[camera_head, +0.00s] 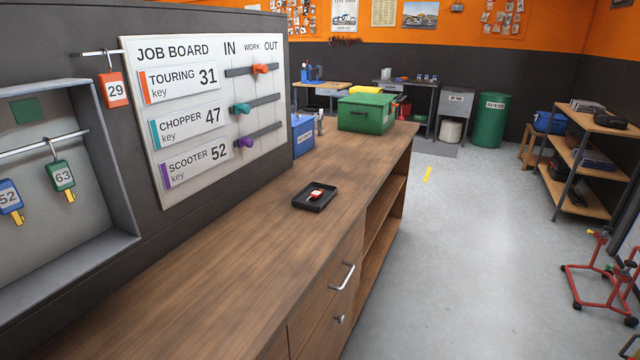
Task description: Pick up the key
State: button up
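Several keys are in view. A small key with a red-and-white tag (316,194) lies in a black tray (301,204) on the wooden counter; its number is too small to read. In the open wall cabinet, a blue-tagged key (10,196) marked 52 hangs at the left edge, and a green-tagged key (62,177) marked 63 hangs from the rail. An orange tag (113,90) marked 29 hangs on a peg beside the job board (215,165). The board lists Touring 31, Chopper 47 and Scooter 52. My gripper is not in view.
The board's orange slider (260,69) sits mid-slot; the teal (242,108) and purple (246,141) sliders sit left. A green box (365,115) and blue box (302,136) stand at the counter's far end. Floor right of the counter is clear; a red stand (590,268) is far right.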

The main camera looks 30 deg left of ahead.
aim_at(315, 195)
jog(key=i+u, duration=0.45)
jog(key=i+l+u, duration=0.1)
jog(key=i+u, duration=0.35)
jog(key=i+l+u, duration=0.25)
jog(key=u, duration=0.15)
jog(key=i+l+u, duration=0.3)
jog(key=u, duration=0.15)
jog(key=i+l+u, duration=0.45)
jog(key=l, duration=0.2)
jog(key=l+u, duration=0.25)
jog(key=i+l+u, duration=0.2)
jog(key=l, duration=0.25)
jog(key=k, duration=0.1)
